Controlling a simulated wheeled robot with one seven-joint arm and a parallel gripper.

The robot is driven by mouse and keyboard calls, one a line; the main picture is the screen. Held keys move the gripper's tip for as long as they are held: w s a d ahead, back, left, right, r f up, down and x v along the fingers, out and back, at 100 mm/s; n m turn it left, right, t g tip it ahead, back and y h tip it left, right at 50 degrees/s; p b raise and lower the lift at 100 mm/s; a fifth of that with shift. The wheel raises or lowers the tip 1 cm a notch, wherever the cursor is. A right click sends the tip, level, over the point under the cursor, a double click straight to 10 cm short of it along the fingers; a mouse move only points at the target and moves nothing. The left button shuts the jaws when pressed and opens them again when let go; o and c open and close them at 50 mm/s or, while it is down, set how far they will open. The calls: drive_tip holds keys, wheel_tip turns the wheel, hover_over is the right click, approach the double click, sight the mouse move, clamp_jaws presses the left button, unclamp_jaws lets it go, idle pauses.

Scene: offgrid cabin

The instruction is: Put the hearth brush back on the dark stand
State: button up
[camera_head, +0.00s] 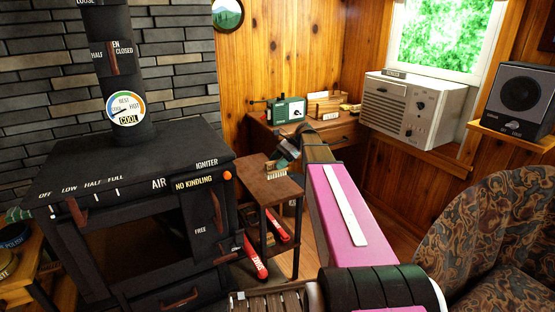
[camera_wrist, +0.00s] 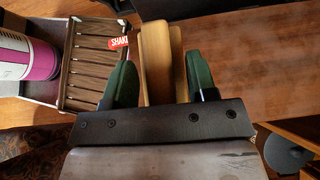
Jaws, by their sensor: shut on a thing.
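The dark stand (camera_head: 262,191), with a brown top and dark legs, is in the middle of the head view, right of the stove. My gripper (camera_head: 285,153) is over the stand's top, reaching in from the right. It is shut on the hearth brush (camera_head: 276,171), whose pale bristles show low over the top. I cannot tell whether the bristles touch it. In the wrist view the brush's light wooden body (camera_wrist: 155,62) is between my green fingers (camera_wrist: 152,82); its bristles are hidden there.
A black stove (camera_head: 130,170) stands close on the left. Red-ended tools (camera_head: 278,227) are under the stand. A desk (camera_head: 325,130) with a green device (camera_head: 287,109) is behind it. A patterned armchair (camera_head: 490,235) fills the right. The stand's near top is clear.

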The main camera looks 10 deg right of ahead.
sight(278, 176)
drive_tip(key=shift+f, duration=3.55)
drive_tip(key=shift+f, duration=0.25)
drive_tip(key=o, duration=1.2)
